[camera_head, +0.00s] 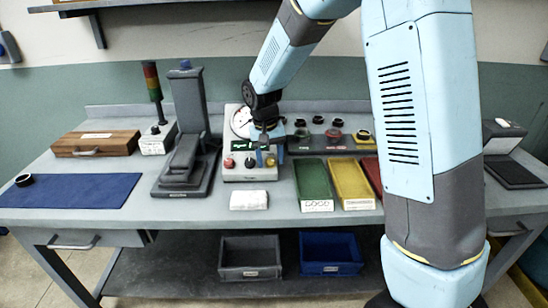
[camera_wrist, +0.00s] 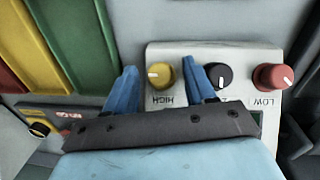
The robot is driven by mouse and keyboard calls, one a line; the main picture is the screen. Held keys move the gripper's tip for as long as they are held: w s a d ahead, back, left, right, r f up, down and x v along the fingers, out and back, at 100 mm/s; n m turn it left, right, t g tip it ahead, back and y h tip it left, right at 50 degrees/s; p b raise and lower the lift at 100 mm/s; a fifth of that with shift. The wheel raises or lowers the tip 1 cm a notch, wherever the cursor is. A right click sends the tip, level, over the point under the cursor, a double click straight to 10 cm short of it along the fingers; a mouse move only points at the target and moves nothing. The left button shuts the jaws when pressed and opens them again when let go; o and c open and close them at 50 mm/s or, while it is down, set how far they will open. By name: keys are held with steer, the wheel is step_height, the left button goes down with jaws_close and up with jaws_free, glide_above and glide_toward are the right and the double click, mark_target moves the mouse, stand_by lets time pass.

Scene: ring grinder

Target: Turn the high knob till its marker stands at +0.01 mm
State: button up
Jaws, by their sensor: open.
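The high knob (camera_wrist: 162,75) is yellow, with an upside-down HIGH label beside it in the wrist view. A pale marker line on it points to the left of that picture; no scale value is readable. My gripper (camera_wrist: 162,72) is open, one blue finger on each side of the knob, with gaps between fingers and knob. I cannot tell how far above the panel the fingertips are. The black knob (camera_wrist: 222,76) and red LOW knob (camera_wrist: 272,77) sit to the right. In the head view my gripper (camera_head: 264,147) is over the control box (camera_head: 250,175), partly covering its display.
The right finger is close to the black knob. Several rings lie behind the trays.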

jaws_close()
steer(key=c, duration=0.9)
jaws_free()
steer(key=shift+d, duration=0.45)
steer(key=shift+a, duration=0.2)
jaws_close()
steer(key=shift+a+n+h, duration=0.3)
steer(key=shift+n+h, duration=0.4)
steer(key=shift+n, duration=0.2)
steer(key=n+h, duration=0.1)
steer(key=n+t+h, duration=0.1)
steer(key=n, duration=0.1)
steer(key=n+h, duration=0.1)
steer(key=shift+s+a+f+t, duration=0.1)
steer(key=shift+s+a+t, duration=0.05)
steer(key=shift+a+t, duration=0.15)
steer(key=n+t+h, duration=0.1)
steer(key=n, duration=0.2)
steer(key=shift+s+n, duration=0.1)
steer(key=shift+n, duration=0.2)
steer(key=shift+s+a+f+n+t+h, duration=0.1)
steer(key=shift+n+t+h, duration=0.2)
steer(key=shift+n+t, duration=0.4)
steer(key=shift+f+n+t+h, duration=0.1)
steer(key=shift+n+t+h, duration=0.2)
steer(key=shift+n+t, duration=0.35)
steer(key=shift+n, duration=0.35)
